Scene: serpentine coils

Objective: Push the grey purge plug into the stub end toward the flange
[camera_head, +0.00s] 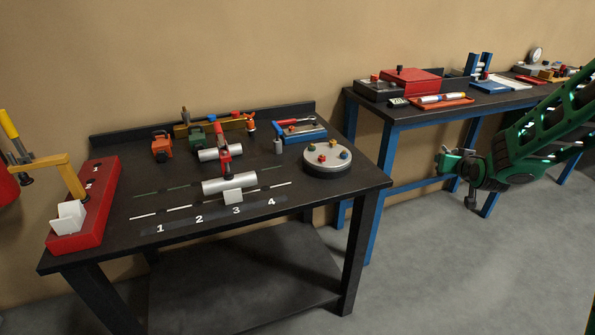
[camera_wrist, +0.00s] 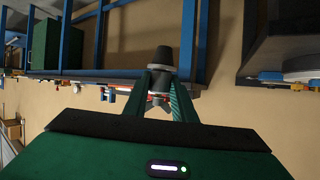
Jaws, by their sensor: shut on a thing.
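My gripper (camera_head: 447,160) is at the end of the green arm, right of the black bench and in front of the blue-legged bench. In the wrist view its two green fingers (camera_wrist: 160,93) are shut on the dark grey purge plug (camera_wrist: 162,60), which has a lighter ring near its middle. The plug points away from my gripper, into open space, touching nothing else. Two silver pipe pieces lie on the black bench, a front one (camera_head: 228,185) and a rear one (camera_head: 221,153). I cannot tell which bears the stub end or flange.
The blue-legged bench (camera_head: 375,190) carries a red box (camera_head: 411,80). Open floor lies in front.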

